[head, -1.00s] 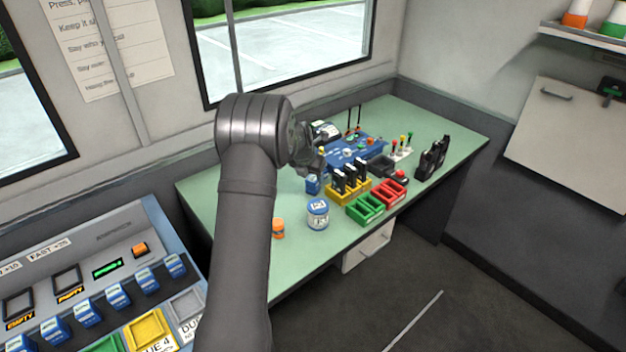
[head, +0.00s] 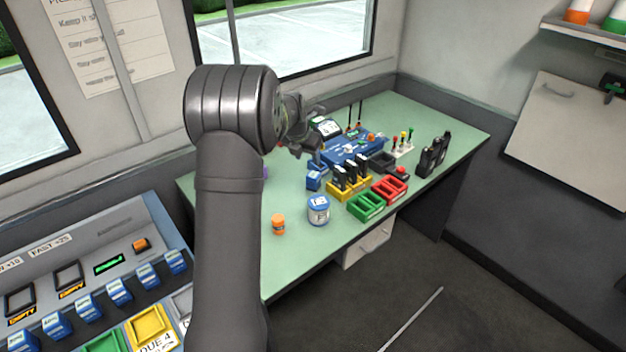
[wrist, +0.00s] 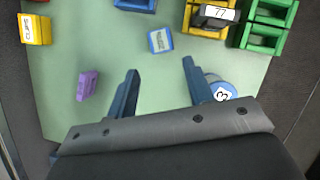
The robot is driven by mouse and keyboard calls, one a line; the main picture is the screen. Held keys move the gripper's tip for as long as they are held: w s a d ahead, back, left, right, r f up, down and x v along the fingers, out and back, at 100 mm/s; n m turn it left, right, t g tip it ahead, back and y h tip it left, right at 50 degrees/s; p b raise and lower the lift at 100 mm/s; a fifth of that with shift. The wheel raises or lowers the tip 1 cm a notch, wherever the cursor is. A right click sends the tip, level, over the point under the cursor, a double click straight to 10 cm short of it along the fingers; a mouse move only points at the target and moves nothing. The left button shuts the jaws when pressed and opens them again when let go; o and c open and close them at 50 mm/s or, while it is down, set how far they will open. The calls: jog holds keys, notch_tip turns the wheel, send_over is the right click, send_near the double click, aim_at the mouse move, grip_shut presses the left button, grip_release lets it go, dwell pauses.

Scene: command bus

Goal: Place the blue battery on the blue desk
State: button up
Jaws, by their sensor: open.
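A small blue block with a pale label (head: 313,181), which looks like the blue battery, is on the green tabletop left of the yellow rack. It also shows in the wrist view (wrist: 160,40), ahead of the fingers and between their lines. The blue desk (head: 350,152) is a blue console with knobs, farther back on the table; a blue piece at the top edge of the wrist view (wrist: 135,4) may be part of it. My gripper (head: 313,152) is above and behind the block. In the wrist view its fingers (wrist: 159,66) are apart with nothing between them.
A blue-lidded jar (head: 318,211) and an orange jar (head: 278,225) stand near the front edge. A yellow rack (head: 350,187) with black units and green (head: 366,207) and red (head: 390,190) trays are at right. A purple block (wrist: 87,85) lies left of my fingers.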

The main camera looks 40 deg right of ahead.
aim_at(313, 175)
notch_tip(313, 175, up, 4)
jog(key=s+a+m, duration=0.1)
jog(key=a+m, duration=0.1)
jog(key=m, duration=3.4)
jog(key=x, duration=1.1)
jog(key=shift+s+f, duration=0.15)
jog(key=shift+f, duration=0.1)
jog(key=shift+x, duration=3.05)
jog(key=shift+r, duration=0.1)
